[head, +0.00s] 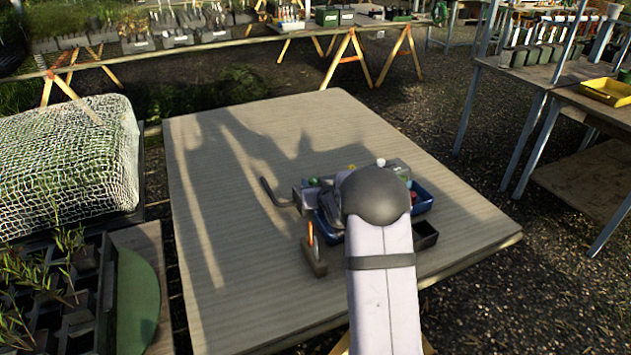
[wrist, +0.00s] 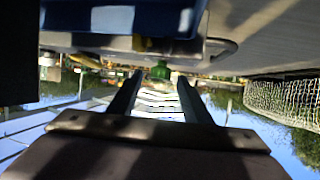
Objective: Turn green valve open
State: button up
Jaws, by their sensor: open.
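A green knob, apparently the green valve (wrist: 160,71), shows in the wrist view between and just beyond my fingertips. My gripper (wrist: 160,78) is open, with one finger on each side of the knob in the picture. I cannot tell whether either finger touches it. In the head view, a small green part (head: 313,181) shows at the left of the cluster on the table. My arm covers much of that cluster and hides the gripper's fingertips, and I cannot tell how far the valve is turned.
A blue tray (head: 422,199) and a black open box (head: 425,235) sit right of my arm. A bent dark pipe (head: 270,192) sticks out left. A small wooden stand (head: 314,258) is in front. The table (head: 230,270) is bare on its left side.

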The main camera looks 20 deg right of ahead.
jog(key=shift+x, duration=0.9)
jog(key=c, duration=1.1)
jog(key=shift+o, duration=0.2)
